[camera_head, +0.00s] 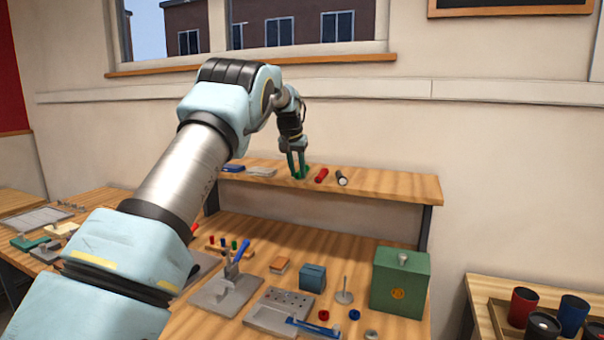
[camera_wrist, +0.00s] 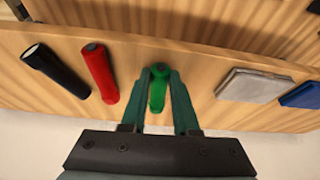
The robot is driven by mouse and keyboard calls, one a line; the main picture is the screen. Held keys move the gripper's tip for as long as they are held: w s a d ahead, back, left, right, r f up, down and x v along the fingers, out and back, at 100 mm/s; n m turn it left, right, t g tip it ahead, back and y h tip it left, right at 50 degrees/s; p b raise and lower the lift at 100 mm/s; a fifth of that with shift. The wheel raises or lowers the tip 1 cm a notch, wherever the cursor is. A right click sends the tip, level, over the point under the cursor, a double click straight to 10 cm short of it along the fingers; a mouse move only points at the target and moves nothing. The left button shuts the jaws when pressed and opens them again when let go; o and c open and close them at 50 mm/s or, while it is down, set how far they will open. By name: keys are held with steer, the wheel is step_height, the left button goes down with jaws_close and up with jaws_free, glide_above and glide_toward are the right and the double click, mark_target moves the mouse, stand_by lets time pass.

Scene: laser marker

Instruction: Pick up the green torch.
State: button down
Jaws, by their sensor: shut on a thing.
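The green torch (camera_wrist: 157,92) lies on the raised wooden shelf. In the wrist view it sits between my gripper's two green fingers (camera_wrist: 160,76), which are shut on it near its far end. In the head view my gripper (camera_head: 297,172) reaches down to the shelf, and the green torch (camera_head: 299,177) shows only in part at the fingertips. I cannot tell whether the torch is lifted clear of the shelf.
A red torch (camera_head: 321,175) and a black torch (camera_head: 341,178) lie beside it on the shelf (camera_head: 400,187). A grey cloth-like item (camera_wrist: 252,85) and a blue item (camera_wrist: 301,95) lie on the other side. The lower bench holds a green box (camera_head: 400,282) and several tools.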

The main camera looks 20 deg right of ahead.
stand_by(0.4)
step_height(320, 180, up, 10)
stand_by(0.5)
stand_by(0.5)
